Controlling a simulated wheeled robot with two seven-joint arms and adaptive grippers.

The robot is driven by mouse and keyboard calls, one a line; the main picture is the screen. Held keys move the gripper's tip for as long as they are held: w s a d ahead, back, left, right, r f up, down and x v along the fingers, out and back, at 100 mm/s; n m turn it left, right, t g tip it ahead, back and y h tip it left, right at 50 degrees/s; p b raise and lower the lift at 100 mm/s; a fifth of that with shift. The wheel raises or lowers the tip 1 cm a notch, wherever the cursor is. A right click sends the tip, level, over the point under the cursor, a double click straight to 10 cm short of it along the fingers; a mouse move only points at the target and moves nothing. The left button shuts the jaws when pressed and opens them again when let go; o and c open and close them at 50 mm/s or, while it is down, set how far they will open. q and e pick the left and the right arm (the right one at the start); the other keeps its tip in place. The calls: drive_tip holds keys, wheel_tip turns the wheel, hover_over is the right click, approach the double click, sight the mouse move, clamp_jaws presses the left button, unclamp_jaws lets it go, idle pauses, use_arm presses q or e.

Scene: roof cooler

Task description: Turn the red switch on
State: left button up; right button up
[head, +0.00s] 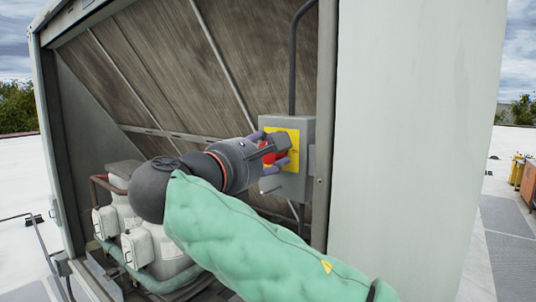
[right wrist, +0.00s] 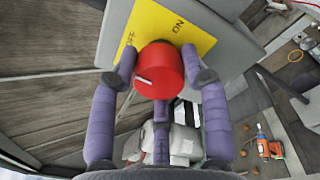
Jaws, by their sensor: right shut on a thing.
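The red switch (right wrist: 160,68) is a round knob with a short white mark, on a yellow plate (right wrist: 168,22) with black lettering. In the head view the red switch (head: 268,152) shows partly behind my right gripper (head: 272,154), on a grey box (head: 298,186) fixed inside the cooler frame. In the right wrist view the purple fingers of my right gripper (right wrist: 160,78) are on both sides of the knob, shut on it. The white mark points toward the left of the picture. My left gripper is in neither view.
A grey post (head: 326,110) and a broad pale panel (head: 410,130) stand right of the box. A dark conduit (head: 293,60) rises from the box top. White compressor tanks (head: 150,250) stand low at the left, below slanted coil panels (head: 160,65).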

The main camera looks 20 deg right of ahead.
drive_tip(key=m, duration=0.2)
drive_tip(key=m+b, duration=0.1)
drive_tip(key=m, duration=0.1)
drive_tip(key=shift+w+a+f+m, duration=0.15)
drive_tip(key=shift+f+m, duration=0.15)
drive_tip(key=shift+f, duration=0.1)
drive_tip(key=m+b, duration=0.1)
drive_tip(key=m, duration=0.3)
drive_tip(key=shift+m+h+b, duration=0.3)
drive_tip(key=shift+m+b, duration=0.1)
drive_tip(key=m+b, duration=0.1)
drive_tip(key=m, duration=0.3)
drive_tip(key=shift+a+m, duration=0.1)
drive_tip(key=shift+m, duration=0.2)
drive_tip(key=shift+r+m+h+b, duration=0.2)
drive_tip(key=shift+m+h+b, duration=0.3)
drive_tip(key=shift+m, duration=1.1)
drive_tip(key=shift+r, duration=0.1)
drive_tip(key=o, duration=1.1)
drive_tip(key=shift+o, duration=0.2)
drive_tip(key=shift+w, duration=0.15)
